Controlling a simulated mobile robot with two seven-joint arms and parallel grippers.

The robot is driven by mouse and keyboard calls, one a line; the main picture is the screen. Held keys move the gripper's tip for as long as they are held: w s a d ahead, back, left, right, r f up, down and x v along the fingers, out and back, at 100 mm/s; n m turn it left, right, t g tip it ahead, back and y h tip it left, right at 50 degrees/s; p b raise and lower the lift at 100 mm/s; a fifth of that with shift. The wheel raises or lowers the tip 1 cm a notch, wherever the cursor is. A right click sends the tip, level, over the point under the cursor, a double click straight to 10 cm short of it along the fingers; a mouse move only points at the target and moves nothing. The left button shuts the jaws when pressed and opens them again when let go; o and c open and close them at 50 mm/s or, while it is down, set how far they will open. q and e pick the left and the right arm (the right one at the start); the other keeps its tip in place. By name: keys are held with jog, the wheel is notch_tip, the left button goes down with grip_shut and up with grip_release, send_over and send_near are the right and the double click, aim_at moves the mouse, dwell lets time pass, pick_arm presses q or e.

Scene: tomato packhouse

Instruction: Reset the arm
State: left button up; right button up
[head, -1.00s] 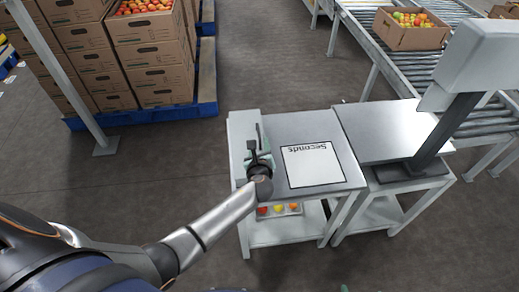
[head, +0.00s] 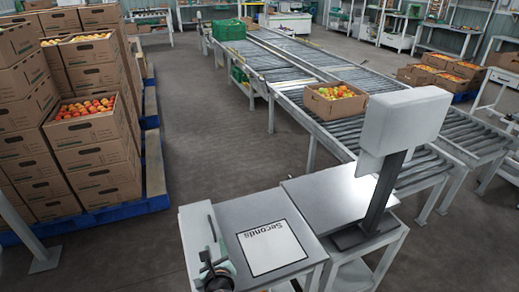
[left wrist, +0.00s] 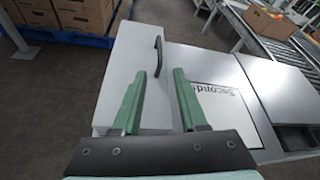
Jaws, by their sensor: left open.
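My left gripper (head: 214,246) is over the left part of the table with the white "Seconds" sheet (head: 271,248). In the left wrist view its two green fingers (left wrist: 160,74) are apart, with nothing between them. A dark curved handle (left wrist: 158,56) stands on the pale left strip of the table (left wrist: 128,60), just beyond the fingertips. The "Seconds" sheet (left wrist: 225,108) lies to the right of the fingers. My right gripper is in neither view.
A grey device on a dark post (head: 403,120) stands on the adjoining table (head: 325,198). Behind it run roller conveyors (head: 290,85) carrying a fruit carton (head: 335,100) and a green crate (head: 229,30). Stacked cartons (head: 92,145) stand on blue pallets at left. Floor between is clear.

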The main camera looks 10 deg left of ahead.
aim_at(202, 266)
pick_arm(q)
jog(key=s+a+n+g+h, duration=0.25)
jog(key=s+n+g, duration=0.45)
jog(key=s+n, duration=1.2)
jog(key=s+d+r+n+g+h, duration=0.25)
jog(key=s+n, duration=0.35)
jog(key=s, duration=0.3)
jog(key=w+d+f+t+h, duration=0.2)
jog(key=w+d+f+t, duration=0.2)
jog(key=f, duration=0.6)
jog(key=shift+w+d+f+t+h, duration=0.2)
jog(key=shift+d+t+h, duration=0.15)
jog(key=shift+t, duration=0.7)
